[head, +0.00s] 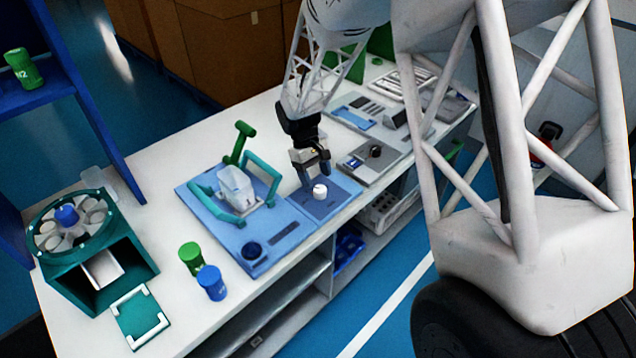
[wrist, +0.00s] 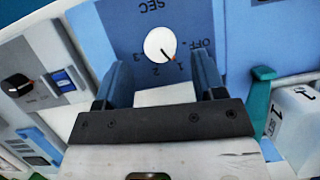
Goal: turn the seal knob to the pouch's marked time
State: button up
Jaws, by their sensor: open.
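The white round seal knob (wrist: 157,44) sits on a blue panel (wrist: 120,22) with SEC, OFF and small numerals printed around it. Its orange mark points to the lower right, toward the numerals; the exact setting is hard to read. In the head view the knob (head: 320,190) is just below my gripper (head: 314,172). In the wrist view my gripper (wrist: 162,72) is open, its blue fingers apart and the knob showing between and beyond the tips. A pale block (wrist: 294,122) with black "1"-like marks is at the right; I cannot tell whether it is the pouch.
A blue tray with teal handles (head: 262,240) lies left of the knob panel. A grey box with a dark knob (head: 374,152) stands right of it. Green (head: 190,256) and blue (head: 211,283) jars and a teal carousel (head: 95,262) are farther left on the white bench.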

jog(key=shift+v, duration=1.85)
jog(key=s+d+r+m+t+y, duration=0.2)
jog(key=s+d+r+m+t, duration=0.15)
jog(key=s+d+r, duration=1.1)
jog(key=s+d+r+m+t, duration=0.1)
jog(key=s+d+r+m, duration=0.1)
jog(key=s, duration=0.8)
jog(key=s+d+r+m+t, duration=0.1)
jog(key=s+d+r+m, duration=0.1)
jog(key=s, duration=0.8)
notch_tip(320, 180, up, 3)
jog(key=shift+d+f+m+t+y, duration=0.2)
jog(key=shift+d+m+t+y, duration=0.2)
jog(key=shift+d, duration=0.35)
